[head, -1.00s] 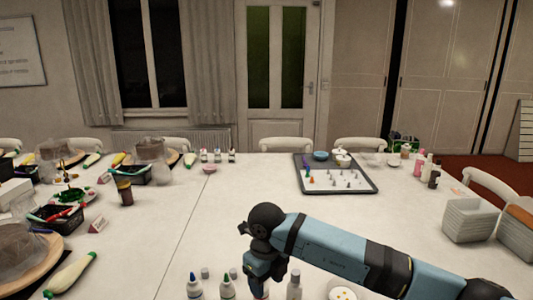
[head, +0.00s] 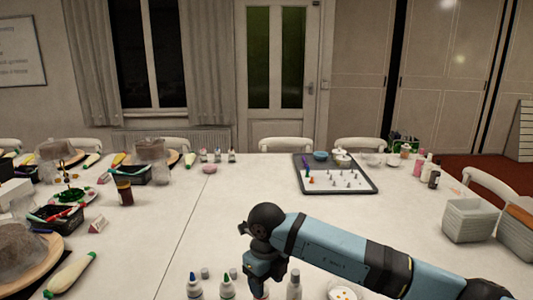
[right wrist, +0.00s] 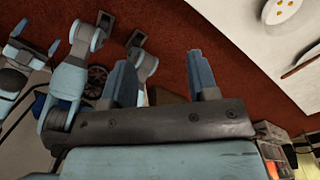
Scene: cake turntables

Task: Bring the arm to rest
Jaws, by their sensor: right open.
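My right arm comes in from the lower right of the head view, and its wrist hangs low at the front of the white table (head: 230,215). My right gripper (right wrist: 158,75) is open in the right wrist view, with two blue fingers apart and nothing between them. Red-brown floor and parts of my own body show behind the fingers. In the head view the fingertips are not clearly visible. My left gripper does not show in the head view.
A dark tray (head: 370,187) with small pieces lies farther back. Grey baskets (head: 468,220) stand at right. The table's middle is clear.

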